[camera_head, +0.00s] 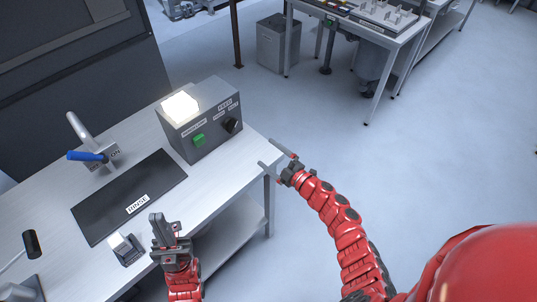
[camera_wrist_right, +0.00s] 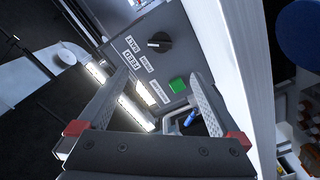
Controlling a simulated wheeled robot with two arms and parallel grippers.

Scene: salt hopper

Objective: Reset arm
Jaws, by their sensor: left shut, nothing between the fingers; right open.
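My right gripper (camera_head: 272,158) is open and empty beside the table's right edge, next to the grey control box (camera_head: 210,118). In the right wrist view its two fingers (camera_wrist_right: 160,85) stand wide apart, with the box beyond them. The box has a green button (camera_head: 198,140), a black knob (camera_head: 231,125) and a lit lamp (camera_head: 180,107) on top. The button (camera_wrist_right: 178,85) and knob (camera_wrist_right: 159,41) also show in the right wrist view. My left gripper (camera_head: 165,228) is shut and empty near the table's front edge, beside a small grey block (camera_head: 126,249).
A black labelled mat (camera_head: 130,195) lies on the table (camera_head: 60,212). Behind it stands a blue-handled lever (camera_head: 88,156) with an ON label. A black-knobbed stick (camera_head: 30,243) is at the left. Another table (camera_head: 385,38) and a grey bin (camera_head: 277,42) stand behind. Floor at right is clear.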

